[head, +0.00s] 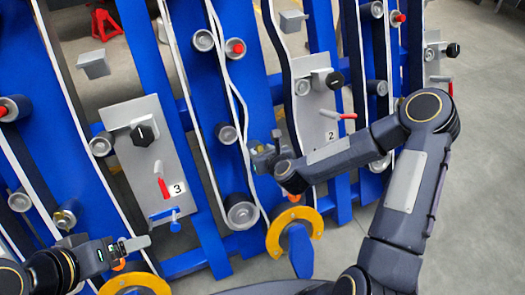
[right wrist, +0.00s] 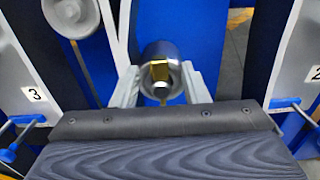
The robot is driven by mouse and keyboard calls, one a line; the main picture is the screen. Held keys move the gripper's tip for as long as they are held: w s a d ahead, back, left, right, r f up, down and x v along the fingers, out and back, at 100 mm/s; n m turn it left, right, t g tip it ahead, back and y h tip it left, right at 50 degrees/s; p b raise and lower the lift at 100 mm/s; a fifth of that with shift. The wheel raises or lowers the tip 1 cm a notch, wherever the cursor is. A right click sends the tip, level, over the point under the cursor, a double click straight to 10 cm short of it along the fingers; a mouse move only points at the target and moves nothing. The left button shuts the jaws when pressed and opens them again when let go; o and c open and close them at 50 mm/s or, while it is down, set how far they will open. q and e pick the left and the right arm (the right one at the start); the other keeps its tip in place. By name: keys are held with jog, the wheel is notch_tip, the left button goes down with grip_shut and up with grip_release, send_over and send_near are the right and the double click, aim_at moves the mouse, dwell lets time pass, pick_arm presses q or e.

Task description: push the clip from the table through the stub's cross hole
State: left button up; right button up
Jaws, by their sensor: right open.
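In the right wrist view a metal roller end (right wrist: 160,52) faces me, with a small gold-coloured stub piece (right wrist: 160,72) at its middle. My right gripper (right wrist: 160,88) is open, with one grey finger on each side of this roller end. I cannot tell whether the fingers touch it, and the cross hole is not clear. In the head view my right gripper (head: 264,143) is in front of the blue frame and covers that roller. My left gripper (head: 132,245) is low at the left; its finger opening is unclear. I cannot make out the clip or a table.
Grey panels numbered 3 (head: 150,160) and 2 (head: 325,110) with knobs and red levers flank the work area. Blue rails, white belts and other rollers (head: 240,212) crowd the frame. A yellow ring (head: 309,216) stands below. Open floor (head: 475,170) lies right.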

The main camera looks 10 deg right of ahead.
jog(key=p+v, duration=0.1)
jog(key=v, duration=0.7)
jog(key=shift+w, duration=0.1)
dwell(0.5)
jog(key=s+d+r+n+g+y, duration=0.1)
jog(key=s+d+r+n+g, duration=0.1)
jog(key=s+r+n, duration=0.55)
jog(key=s+d+r+n+g, duration=0.2)
jog(key=s+n, duration=0.6)
jog(key=n, duration=0.6)
jog(key=s+d+r+n+g+y, duration=0.1)
jog(key=s+d+r+n+g, duration=0.15)
jog(key=s+r+n, duration=0.45)
notch_tip(320, 180, up, 19)
jog(key=s+n+p, duration=0.1)
jog(key=n+p, duration=0.2)
jog(key=p, duration=1.8)
jog(key=shift+s+f+n, duration=0.25)
jog(key=shift+s+n, duration=0.05)
jog(key=shift+n, duration=0.05)
